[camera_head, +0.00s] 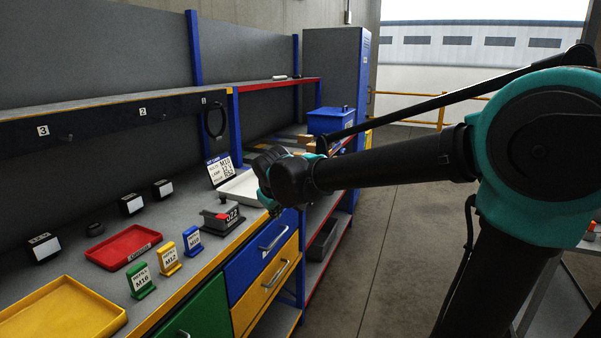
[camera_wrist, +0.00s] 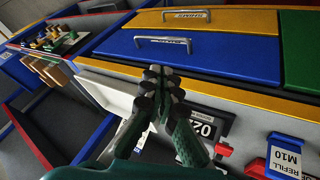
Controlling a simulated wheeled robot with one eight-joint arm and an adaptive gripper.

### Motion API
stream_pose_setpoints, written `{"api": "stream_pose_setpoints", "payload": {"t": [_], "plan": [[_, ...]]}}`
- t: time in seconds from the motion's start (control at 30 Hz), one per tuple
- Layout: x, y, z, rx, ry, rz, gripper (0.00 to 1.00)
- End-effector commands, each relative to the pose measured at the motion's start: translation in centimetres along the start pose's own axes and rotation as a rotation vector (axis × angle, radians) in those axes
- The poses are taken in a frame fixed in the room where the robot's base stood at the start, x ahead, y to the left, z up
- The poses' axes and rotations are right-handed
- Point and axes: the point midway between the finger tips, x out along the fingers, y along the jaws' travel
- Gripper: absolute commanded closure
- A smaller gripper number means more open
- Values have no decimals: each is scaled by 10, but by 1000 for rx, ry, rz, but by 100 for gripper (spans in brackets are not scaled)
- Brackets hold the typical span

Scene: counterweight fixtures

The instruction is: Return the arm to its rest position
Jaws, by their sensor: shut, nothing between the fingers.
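My gripper shows in the wrist view (camera_wrist: 162,85) with its dark fingertips together and nothing between them. It hangs over the bench front, near the white tray (camera_wrist: 112,92) and the grey block labelled 022 (camera_wrist: 208,122). In the head view my teal and black arm reaches in from the right. Its wrist end lies in front of part of the white tray (camera_head: 243,187); the fingertips are hard to make out there. The 022 block also shows in the head view (camera_head: 222,217), to the left of my wrist.
On the bench are a red tray (camera_head: 123,246), a yellow tray (camera_head: 62,312) and green, yellow and blue label stands. Below are a blue drawer (camera_head: 262,248) and a yellow drawer (camera_head: 268,287) with protruding handles. A blue box (camera_head: 330,121) stands farther back. The floor (camera_head: 385,240) beside the bench is clear.

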Motion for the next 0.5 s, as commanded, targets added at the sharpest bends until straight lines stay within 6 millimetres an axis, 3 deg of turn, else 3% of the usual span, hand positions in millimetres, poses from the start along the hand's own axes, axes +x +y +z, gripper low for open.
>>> {"api": "stream_pose_setpoints", "payload": {"t": [0.03,0.2,0.37,0.5], "plan": [[9,16,36,64,-32,2,100],[26,43,144,265,-119,-7,100],[31,46,243,456,-186,-19,100],[30,32,318,612,-230,-29,100]]}}
